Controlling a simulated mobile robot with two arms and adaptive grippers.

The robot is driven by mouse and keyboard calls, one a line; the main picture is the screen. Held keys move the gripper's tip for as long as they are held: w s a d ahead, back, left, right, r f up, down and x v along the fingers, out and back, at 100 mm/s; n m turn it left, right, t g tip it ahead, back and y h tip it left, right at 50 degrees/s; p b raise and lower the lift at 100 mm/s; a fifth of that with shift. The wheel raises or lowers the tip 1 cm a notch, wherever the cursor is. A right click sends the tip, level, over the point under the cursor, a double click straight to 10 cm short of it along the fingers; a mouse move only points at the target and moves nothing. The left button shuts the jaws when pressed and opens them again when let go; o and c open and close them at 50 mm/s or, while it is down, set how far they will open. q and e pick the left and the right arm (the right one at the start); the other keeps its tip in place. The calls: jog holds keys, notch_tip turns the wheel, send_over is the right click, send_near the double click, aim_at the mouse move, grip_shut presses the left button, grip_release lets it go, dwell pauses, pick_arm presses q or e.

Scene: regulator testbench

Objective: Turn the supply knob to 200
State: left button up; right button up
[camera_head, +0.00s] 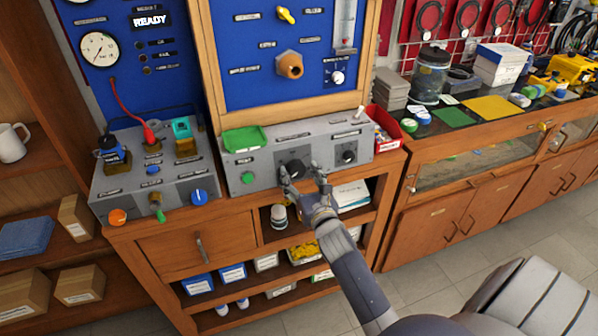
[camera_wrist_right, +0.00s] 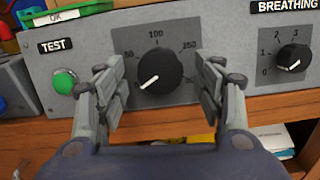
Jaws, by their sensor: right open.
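The supply knob is most likely the large black dial (camera_wrist_right: 163,70) on the grey console front, at the centre of the right wrist view. Its white pointer line aims to the lower left. The scale reads 100 at the top, with other numbers partly hidden by the fingers. In the head view, the knob (camera_head: 291,169) is partly behind my right gripper (camera_head: 303,178). My right gripper is open, one finger on each side of the knob. My left gripper is not in view.
A green TEST button (camera_wrist_right: 65,82) sits left of the knob. A smaller dial (camera_wrist_right: 293,58) under the BREATHING label is to the right. A green tray (camera_head: 244,139) and a red bin (camera_head: 388,140) rest near the console (camera_head: 215,170). An open shelf lies below.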

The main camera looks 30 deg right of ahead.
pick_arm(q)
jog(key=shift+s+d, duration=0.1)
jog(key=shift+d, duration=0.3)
pick_arm(e)
jog(key=shift+w+d, duration=0.2)
jog(key=shift+w, duration=0.35)
jog(key=c, duration=1.1)
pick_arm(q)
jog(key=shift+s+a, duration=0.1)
